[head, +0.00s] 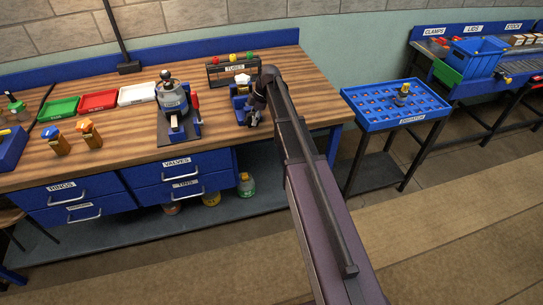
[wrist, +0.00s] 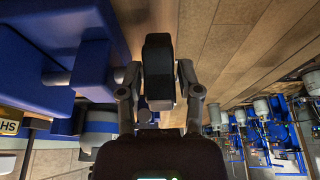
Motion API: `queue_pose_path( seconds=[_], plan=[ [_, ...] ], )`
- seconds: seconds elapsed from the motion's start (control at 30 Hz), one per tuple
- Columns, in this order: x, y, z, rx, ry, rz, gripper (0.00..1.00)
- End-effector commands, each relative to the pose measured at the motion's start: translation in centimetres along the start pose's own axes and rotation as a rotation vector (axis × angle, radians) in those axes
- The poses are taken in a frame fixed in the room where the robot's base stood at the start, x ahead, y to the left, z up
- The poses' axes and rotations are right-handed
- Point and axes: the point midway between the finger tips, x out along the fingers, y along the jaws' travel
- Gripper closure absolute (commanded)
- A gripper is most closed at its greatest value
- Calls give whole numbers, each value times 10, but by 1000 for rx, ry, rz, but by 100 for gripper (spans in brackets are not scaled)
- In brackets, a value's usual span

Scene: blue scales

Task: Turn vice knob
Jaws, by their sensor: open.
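The small blue vice (head: 238,102) stands near the right end of the wooden workbench. My gripper (head: 256,104) is at its right side, partly hidden by my own arm. In the wrist view, the blue vice body (wrist: 85,65) fills the left side, with a short metal rod pointing toward the fingers. My gripper (wrist: 160,82) is open, its two fingers apart. A dark block (wrist: 158,65) shows between the fingers; it looks like the vice knob. I cannot tell whether the fingers touch it.
A pot-like device (head: 173,97) on a dark base stands left of the vice. Green, red and white trays (head: 98,101) lie farther left. A blue perforated table (head: 375,121) stands right, across a floor gap.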

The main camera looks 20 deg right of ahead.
Motion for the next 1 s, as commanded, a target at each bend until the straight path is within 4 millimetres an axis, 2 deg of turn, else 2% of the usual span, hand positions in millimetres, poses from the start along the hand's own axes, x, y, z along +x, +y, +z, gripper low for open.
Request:
queue_pose_path(
  seconds=[0.6, 1.0],
  plan=[
    [-1, 0, -6, -3, -351, 1, 54],
    [-34, 0, -17, -1, -354, 1, 54]
  ],
)
